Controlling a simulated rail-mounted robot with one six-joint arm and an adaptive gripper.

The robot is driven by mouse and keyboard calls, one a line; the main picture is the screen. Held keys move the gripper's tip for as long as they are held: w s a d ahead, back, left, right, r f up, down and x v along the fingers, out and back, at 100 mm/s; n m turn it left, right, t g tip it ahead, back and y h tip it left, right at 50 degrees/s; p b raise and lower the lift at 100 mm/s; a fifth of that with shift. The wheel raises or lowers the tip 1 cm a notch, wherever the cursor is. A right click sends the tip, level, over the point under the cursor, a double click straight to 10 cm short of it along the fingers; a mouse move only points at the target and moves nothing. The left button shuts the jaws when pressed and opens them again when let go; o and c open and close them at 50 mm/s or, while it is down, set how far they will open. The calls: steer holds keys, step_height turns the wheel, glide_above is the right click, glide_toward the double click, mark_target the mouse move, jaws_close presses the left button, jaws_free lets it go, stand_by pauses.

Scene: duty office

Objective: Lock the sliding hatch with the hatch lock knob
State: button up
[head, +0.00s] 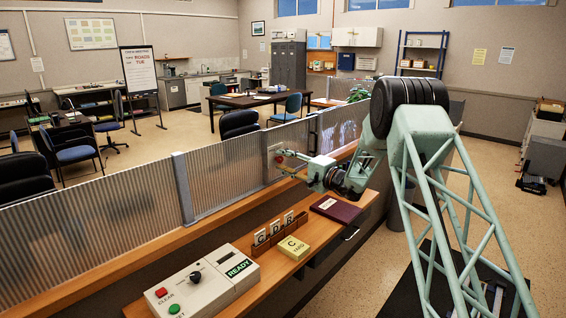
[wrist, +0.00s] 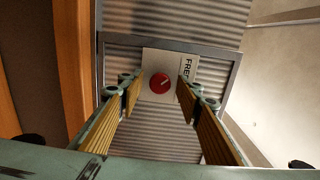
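The hatch lock knob (wrist: 160,84) is a round red knob on a pale plate (wrist: 154,58), with a light mark pointing up and right. Beside it a label (wrist: 187,70) reads "FREE", turned sideways and partly covered by a finger. The plate is on the corrugated sliding hatch (wrist: 180,18), by a grey frame bar. My gripper (wrist: 159,88) is open, its two ribbed fingers on either side of the knob in the wrist view, with no contact visible.
A wooden counter (head: 110,276) runs along the corrugated screen (head: 85,207). On a lower shelf stand a control box (head: 207,285) with a "READY" display, lettered tiles in a rack (head: 270,246), a yellow block (head: 292,248) and a dark red book (head: 336,208).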

steer(key=c, duration=0.8)
steer(key=shift+c, duration=0.2)
steer(key=shift+m+b, duration=0.5)
steer(key=shift+f+m+b, duration=0.1)
steer(key=shift+m+b, duration=0.75)
steer(key=shift+m, duration=0.25)
steer(key=m+b, duration=0.1)
steer(key=m, duration=0.8)
steer(key=shift+b, duration=0.3)
steer(key=shift+m+p, duration=0.7)
steer(key=shift+m, duration=2.2)
